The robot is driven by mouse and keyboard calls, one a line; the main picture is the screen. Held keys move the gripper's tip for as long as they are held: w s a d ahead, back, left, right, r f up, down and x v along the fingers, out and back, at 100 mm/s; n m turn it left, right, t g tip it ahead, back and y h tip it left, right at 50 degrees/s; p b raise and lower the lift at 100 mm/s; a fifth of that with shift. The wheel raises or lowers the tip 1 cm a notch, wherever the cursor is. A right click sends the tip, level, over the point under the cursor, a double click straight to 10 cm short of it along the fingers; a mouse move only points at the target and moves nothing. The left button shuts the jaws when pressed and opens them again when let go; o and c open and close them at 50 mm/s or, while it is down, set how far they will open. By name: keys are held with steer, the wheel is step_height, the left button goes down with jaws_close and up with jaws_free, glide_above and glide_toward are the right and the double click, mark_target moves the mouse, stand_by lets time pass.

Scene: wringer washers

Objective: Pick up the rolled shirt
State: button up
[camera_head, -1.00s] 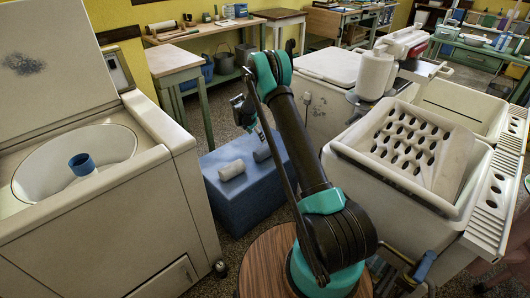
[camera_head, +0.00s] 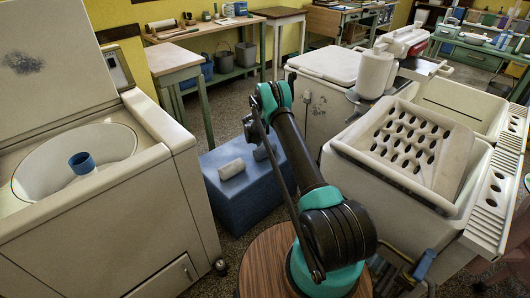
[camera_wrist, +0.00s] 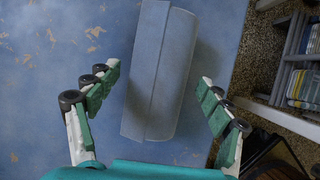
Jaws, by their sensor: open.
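A grey-blue roll of cloth, which looks like the rolled shirt (camera_wrist: 160,75), lies on a blue surface in the wrist view. My gripper (camera_wrist: 158,80) is open, with one finger on each side of the roll and gaps between. The fingers are not closed on it. My gripper is mostly hidden behind my arm there.
A washer with an open lid and round tub (camera_head: 75,165) stands on the left. A square tub with a perforated board (camera_head: 415,140) stands on the right. A wooden worktable (camera_head: 172,60) is behind the box. Dark speckled floor (camera_wrist: 245,75) shows beside the box.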

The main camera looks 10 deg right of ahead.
steer(key=shift+x, duration=1.05)
steer(key=c, duration=1.5)
steer(key=shift+r, duration=0.1)
